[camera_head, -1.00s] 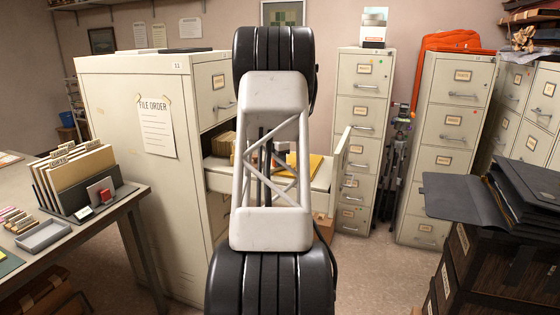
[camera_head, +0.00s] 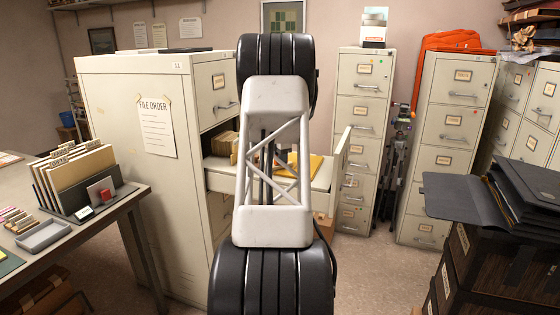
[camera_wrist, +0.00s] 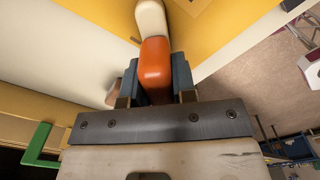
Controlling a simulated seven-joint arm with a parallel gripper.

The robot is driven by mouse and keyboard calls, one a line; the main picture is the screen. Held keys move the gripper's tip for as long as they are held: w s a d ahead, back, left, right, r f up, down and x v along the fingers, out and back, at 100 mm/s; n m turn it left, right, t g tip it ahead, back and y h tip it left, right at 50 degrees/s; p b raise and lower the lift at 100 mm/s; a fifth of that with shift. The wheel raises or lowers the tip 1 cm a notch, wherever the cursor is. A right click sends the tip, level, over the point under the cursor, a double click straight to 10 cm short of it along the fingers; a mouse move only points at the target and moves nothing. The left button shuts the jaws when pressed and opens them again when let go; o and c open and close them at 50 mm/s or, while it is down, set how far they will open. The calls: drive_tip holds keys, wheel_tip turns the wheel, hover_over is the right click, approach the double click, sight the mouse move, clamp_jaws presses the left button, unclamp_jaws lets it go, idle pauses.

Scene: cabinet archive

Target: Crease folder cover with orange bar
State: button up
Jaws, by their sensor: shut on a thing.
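In the wrist view my gripper (camera_wrist: 156,85) is shut on the orange bar (camera_wrist: 155,62), with one dark finger on each side of it. A rounded cream piece (camera_wrist: 151,18) extends beyond the bar. The yellow folder (camera_wrist: 228,28) lies beyond the bar, and a pale band runs along its left side. I cannot tell whether the bar touches the folder. In the head view the yellow folder (camera_head: 316,165) shows in the open drawer, partly behind my arm. My arm hides the gripper and bar there.
The open drawer (camera_head: 222,181) juts from the left filing cabinet (camera_head: 110,150), its front (camera_head: 341,160) to the right of my arm. A green piece (camera_wrist: 40,146) shows at lower left in the wrist view. A desk with upright folders (camera_head: 78,175) stands left; dark boxes (camera_head: 468,260) stand right.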

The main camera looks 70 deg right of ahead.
drive_tip(key=shift+f, duration=0.1)
idle(0.3)
drive_tip(key=shift+d, duration=1.25)
drive_tip(key=shift+d, duration=0.95)
drive_tip(key=shift+d+f, duration=0.1)
drive_tip(key=shift+f, duration=0.05)
drive_tip(key=shift+d, duration=1)
drive_tip(key=shift+d, duration=0.1)
